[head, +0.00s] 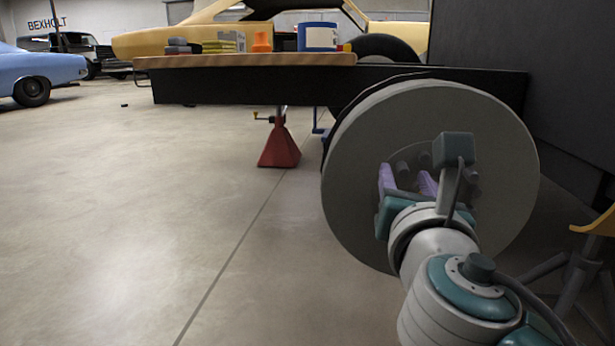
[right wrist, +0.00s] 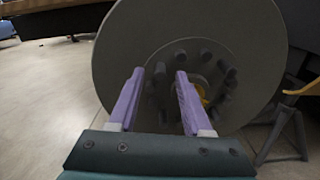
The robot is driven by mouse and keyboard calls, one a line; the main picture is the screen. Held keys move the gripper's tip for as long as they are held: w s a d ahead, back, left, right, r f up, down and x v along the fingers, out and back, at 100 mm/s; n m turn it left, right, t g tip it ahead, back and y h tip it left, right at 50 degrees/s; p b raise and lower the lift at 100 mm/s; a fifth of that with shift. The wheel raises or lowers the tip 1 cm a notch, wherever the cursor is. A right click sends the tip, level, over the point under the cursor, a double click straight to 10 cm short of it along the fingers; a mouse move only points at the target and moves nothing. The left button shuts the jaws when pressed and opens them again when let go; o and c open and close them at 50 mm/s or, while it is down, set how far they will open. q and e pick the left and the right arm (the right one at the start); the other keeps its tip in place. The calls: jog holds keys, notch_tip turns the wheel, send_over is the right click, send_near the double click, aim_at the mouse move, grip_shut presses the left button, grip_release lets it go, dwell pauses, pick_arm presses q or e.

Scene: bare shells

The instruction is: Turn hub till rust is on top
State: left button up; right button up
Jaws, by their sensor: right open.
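The hub is a large grey disc (head: 360,150) with a darker centre and several short studs, standing upright at the right of the head view. It also fills the upper middle of the right wrist view (right wrist: 125,50), where the studs ring the centre and a small yellow-orange spot shows among them. My right gripper (head: 408,178) is open in front of the hub's centre. Its two purple fingers (right wrist: 158,98) point at the studs with a gap between them. I cannot tell whether they touch a stud. My left gripper is not in view.
A red jack stand (head: 279,146) stands left of the hub under a dark beam (head: 220,86). A wooden board (head: 200,61) above carries several containers. A yellow stand (head: 597,224) is at the right edge. The floor at left is clear; cars stand behind.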

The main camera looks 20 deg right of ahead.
grip_shut()
dwell(1.3)
